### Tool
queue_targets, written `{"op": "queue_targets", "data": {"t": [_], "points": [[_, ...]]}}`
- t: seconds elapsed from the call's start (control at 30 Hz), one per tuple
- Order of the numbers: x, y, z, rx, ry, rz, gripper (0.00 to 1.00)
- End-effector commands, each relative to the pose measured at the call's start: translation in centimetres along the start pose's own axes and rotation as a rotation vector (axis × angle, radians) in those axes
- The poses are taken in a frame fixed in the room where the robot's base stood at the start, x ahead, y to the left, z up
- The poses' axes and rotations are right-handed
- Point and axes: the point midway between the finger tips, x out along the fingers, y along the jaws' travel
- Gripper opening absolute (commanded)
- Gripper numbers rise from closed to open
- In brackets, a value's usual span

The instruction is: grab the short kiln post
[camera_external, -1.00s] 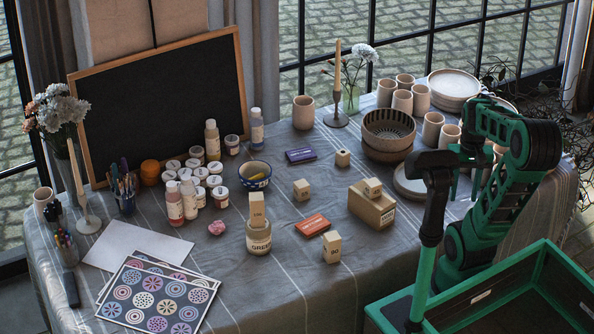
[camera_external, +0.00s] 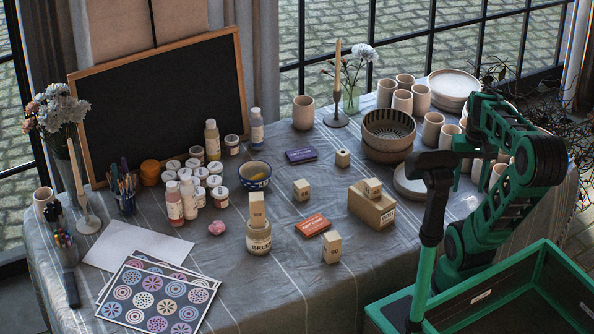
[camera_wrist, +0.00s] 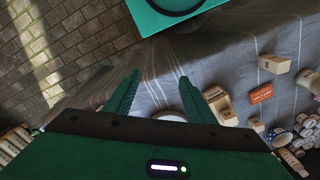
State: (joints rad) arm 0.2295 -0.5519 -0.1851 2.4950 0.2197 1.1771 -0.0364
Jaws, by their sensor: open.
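Several pale beige kiln posts are on the table. A small cube-like one (camera_external: 343,158) lies near the middle, and a slightly larger one (camera_external: 302,190) is to its left and nearer. Another sits on a tan box (camera_external: 372,212), a taller one (camera_external: 332,248) stands at the front, and one (camera_external: 257,210) stands on a jar. I cannot tell surely which is the short one. My gripper (camera_external: 469,180) hangs at the right, by the plates, away from the posts. The wrist view shows its fingers (camera_wrist: 160,76) apart and empty, with the tan box (camera_wrist: 222,105) to their right.
Striped bowls (camera_external: 388,150) and several beige cups (camera_external: 402,101) stand between the middle and back right. An orange box (camera_external: 313,225) and a purple box (camera_external: 301,156) lie flat. Paint bottles and jars crowd the left. A green-rimmed bin (camera_external: 480,296) is at the front right.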

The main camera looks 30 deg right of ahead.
Motion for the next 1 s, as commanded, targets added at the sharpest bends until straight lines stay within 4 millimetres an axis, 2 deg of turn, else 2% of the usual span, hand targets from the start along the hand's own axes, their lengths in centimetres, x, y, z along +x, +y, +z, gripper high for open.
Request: {"op": "queue_targets", "data": {"t": [0.07, 0.37, 0.57, 0.77, 1.0], "points": [[-1.6, 0.0, -0.1, 0.001, 0.003, -0.001, 0.50], [-0.7, -1.4, -3.8, 0.148, 0.080, -0.007, 0.50], [-0.1, -3.0, -7.2, 0.293, 0.155, -0.043, 0.50], [0.8, -6.3, -12.6, 0.530, 0.249, -0.152, 0.50], [1.6, -12.4, -19.8, 0.916, 0.296, -0.425, 0.50]]}}
